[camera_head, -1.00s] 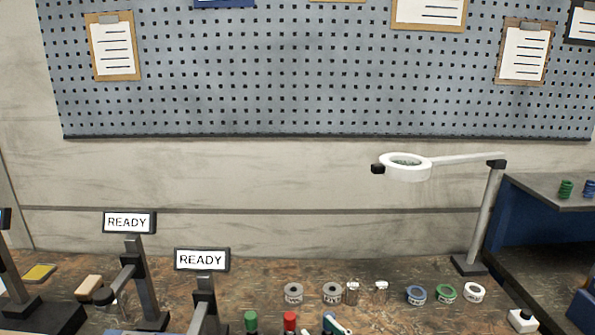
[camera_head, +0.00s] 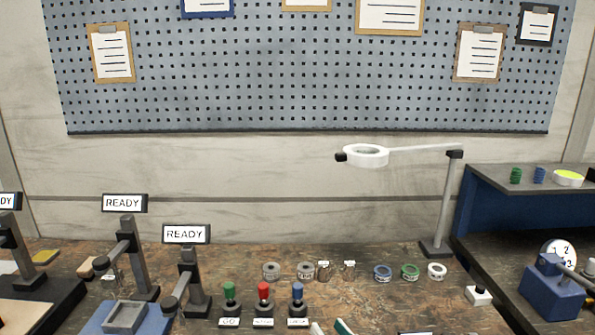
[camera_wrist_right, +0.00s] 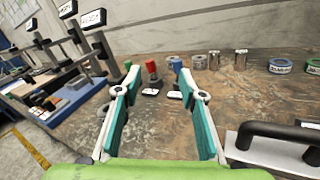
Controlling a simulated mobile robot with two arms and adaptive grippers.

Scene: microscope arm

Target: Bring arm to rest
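A white ring-shaped head (camera_head: 366,155) with a dark knob sits on a thin pale arm (camera_head: 425,148), held out level to the left from a grey post (camera_head: 447,205) at the right of the bench. Several black-and-grey stands with READY signs (camera_head: 186,234) at the left also have short arms (camera_head: 180,289). The frames do not show which arm the task means. My right gripper (camera_head: 330,328) shows only its tips at the bottom edge, well below the ring head. In the right wrist view its teal fingers (camera_wrist_right: 157,75) are apart and empty. My left gripper is out of view.
Green (camera_head: 229,293), red (camera_head: 264,293) and blue (camera_head: 297,293) knobs stand near the front. Several tape rolls (camera_head: 383,272) and metal cylinders lie behind. A black handle on a white plate (camera_wrist_right: 270,150) is close at right in the wrist view. A blue device (camera_head: 552,290) stands at right.

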